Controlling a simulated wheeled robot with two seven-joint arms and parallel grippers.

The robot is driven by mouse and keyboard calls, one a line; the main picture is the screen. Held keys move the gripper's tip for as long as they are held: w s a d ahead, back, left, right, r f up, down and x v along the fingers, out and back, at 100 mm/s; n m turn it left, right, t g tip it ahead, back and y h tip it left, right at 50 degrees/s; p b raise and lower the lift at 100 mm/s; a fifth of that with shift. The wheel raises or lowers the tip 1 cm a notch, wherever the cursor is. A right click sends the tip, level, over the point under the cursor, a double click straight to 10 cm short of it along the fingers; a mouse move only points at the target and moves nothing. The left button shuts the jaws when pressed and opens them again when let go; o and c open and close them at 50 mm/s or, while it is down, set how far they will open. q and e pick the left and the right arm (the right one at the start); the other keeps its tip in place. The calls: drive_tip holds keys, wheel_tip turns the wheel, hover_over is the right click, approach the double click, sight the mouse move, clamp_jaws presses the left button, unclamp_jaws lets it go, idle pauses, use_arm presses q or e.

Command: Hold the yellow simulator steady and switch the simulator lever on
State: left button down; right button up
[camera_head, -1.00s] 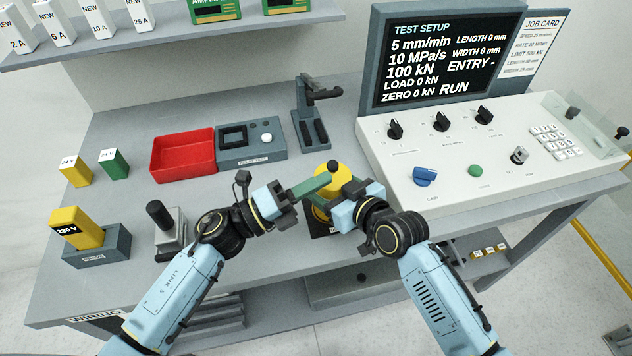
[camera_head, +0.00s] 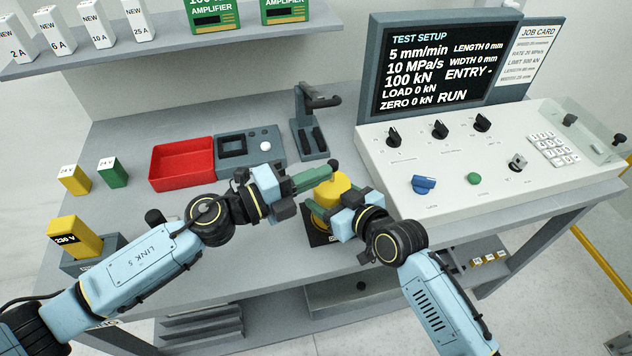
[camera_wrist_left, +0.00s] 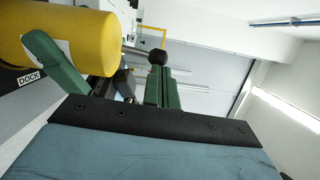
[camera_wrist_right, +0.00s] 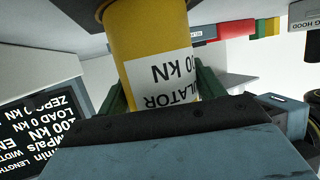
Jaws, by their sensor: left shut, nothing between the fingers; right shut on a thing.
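The yellow simulator (camera_head: 331,190) stands upright on its dark dock (camera_head: 318,238). My right gripper (camera_head: 333,207) is shut on its body, one green finger on each side; the right wrist view shows the simulator's white label (camera_wrist_right: 160,78) between the fingers. My left gripper (camera_head: 318,177) is shut and empty, its green fingers pointing right across the simulator's top. The black lever knob (camera_head: 332,163) is at the tips of the left fingers. The left wrist view also shows the knob (camera_wrist_left: 157,57) just beyond the shut fingers.
The white control console (camera_head: 480,165) with knobs and a display (camera_head: 445,65) stands right of the simulator. A red tray (camera_head: 182,163), a grey meter box (camera_head: 248,147) and a dark stand (camera_head: 308,125) are behind the left arm. A yellow 230 V block (camera_head: 72,238) sits at left.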

use_arm(q)
drive_tip(key=shift+w+r, duration=0.25)
drive_tip(key=shift+w, duration=0.15)
drive_tip(key=s+a+r, duration=0.5)
drive_tip(key=s+a, duration=0.2)
drive_tip(key=a, duration=0.2)
drive_tip(key=shift+s, duration=0.4)
drive_tip(key=shift+a, duration=0.1)
use_arm(e)
drive_tip(key=o, duration=1.4)
drive_tip(key=shift+c, duration=0.2)
